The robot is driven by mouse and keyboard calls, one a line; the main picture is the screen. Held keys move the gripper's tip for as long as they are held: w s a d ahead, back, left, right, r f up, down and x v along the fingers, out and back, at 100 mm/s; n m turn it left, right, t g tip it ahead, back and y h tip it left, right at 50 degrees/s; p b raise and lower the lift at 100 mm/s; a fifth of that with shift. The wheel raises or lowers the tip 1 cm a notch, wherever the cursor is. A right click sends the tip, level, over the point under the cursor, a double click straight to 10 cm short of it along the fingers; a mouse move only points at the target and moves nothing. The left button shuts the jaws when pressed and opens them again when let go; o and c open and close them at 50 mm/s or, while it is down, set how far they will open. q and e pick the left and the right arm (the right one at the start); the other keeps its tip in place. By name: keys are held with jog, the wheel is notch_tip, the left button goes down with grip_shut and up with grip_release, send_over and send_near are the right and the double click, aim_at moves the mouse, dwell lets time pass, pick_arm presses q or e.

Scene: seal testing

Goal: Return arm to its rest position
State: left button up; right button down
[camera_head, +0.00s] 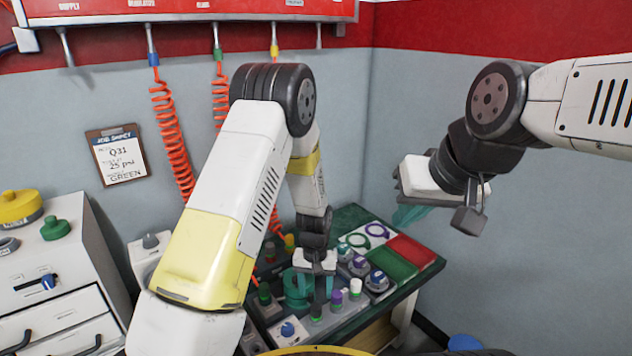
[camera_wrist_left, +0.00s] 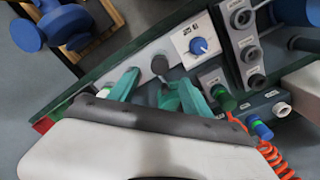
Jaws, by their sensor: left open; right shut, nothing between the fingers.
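My left gripper (camera_head: 318,287) reaches down over the test bench (camera_head: 412,288), its teal fingers pointing at the bench fittings. It is open. In the left wrist view the fingers (camera_wrist_left: 158,80) stand apart near a dark round knob (camera_wrist_left: 160,65) and a small green part; I cannot tell whether they touch anything. My right gripper (camera_head: 406,214) is up in the air at the right, above and clear of the bench. Its teal fingers are shut and empty.
The bench holds a blue knob (camera_head: 287,329), several coloured fittings and a green and red panel (camera_head: 392,268). Orange coiled hoses (camera_head: 172,140) hang from the red rail behind. A drawer cabinet (camera_head: 55,275) stands at left. Air around my right arm is clear.

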pick_arm(q)
jog(key=s+a+r+n+t+h, duration=0.1)
jog(key=a+r, duration=0.2)
jog(key=r, duration=0.9)
jog(key=s+a+r+t+h, duration=0.1)
jog(key=s+a+r, duration=0.15)
jog(key=r, duration=0.95)
jog(key=s+a+r+t, duration=0.2)
jog(key=s+a+r, duration=0.2)
jog(key=s+r, duration=0.3)
jog(key=s+a+r+t, duration=0.2)
jog(key=s+a+r, duration=0.2)
jog(key=s+r, duration=0.3)
jog(key=shift+s+a, duration=0.3)
jog(key=shift+s, duration=0.85)
jog(key=shift+r, duration=0.1)
